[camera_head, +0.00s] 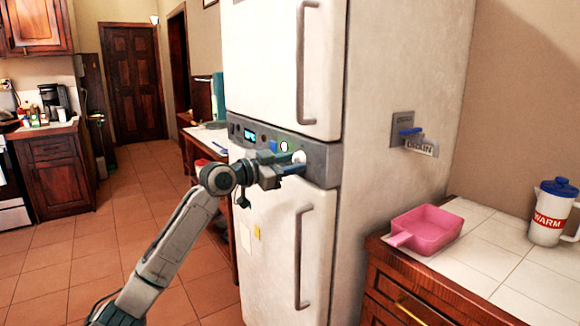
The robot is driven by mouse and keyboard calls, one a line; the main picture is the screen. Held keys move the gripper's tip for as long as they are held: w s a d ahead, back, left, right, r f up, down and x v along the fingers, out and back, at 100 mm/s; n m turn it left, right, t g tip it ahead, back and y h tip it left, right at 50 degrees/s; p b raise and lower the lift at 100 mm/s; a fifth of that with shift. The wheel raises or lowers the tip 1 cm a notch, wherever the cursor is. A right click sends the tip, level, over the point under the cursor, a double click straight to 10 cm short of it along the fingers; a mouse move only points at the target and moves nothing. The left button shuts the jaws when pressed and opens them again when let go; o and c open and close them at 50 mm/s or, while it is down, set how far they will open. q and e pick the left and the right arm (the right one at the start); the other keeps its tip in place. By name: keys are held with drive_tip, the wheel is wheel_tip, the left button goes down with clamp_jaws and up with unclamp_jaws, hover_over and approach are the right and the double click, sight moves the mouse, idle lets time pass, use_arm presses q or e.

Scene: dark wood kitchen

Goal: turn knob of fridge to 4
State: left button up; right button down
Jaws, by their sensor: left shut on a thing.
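The white fridge (270,85) stands in the middle of the view with both doors closed. A grey control panel (318,158) runs across it between the upper and lower doors, with a small lit display (249,136) on its left part. My left gripper (290,166) is at the right part of this panel, shut on the pale knob (298,156). The gripper covers part of the knob, so I cannot read its setting. My right gripper does not show.
A tiled counter at the right holds a pink scoop (428,228) and a white pitcher marked WARM (550,212). A drain lever (418,143) sticks out from the fridge's side. Tiled floor (60,260) lies open at the left.

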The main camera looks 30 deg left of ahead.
use_arm(q)
drive_tip(key=shift+r, duration=0.2)
idle(0.3)
drive_tip(key=o, duration=1)
drive_tip(key=shift+w+f, duration=0.1)
drive_tip(key=shift+f, duration=0.05)
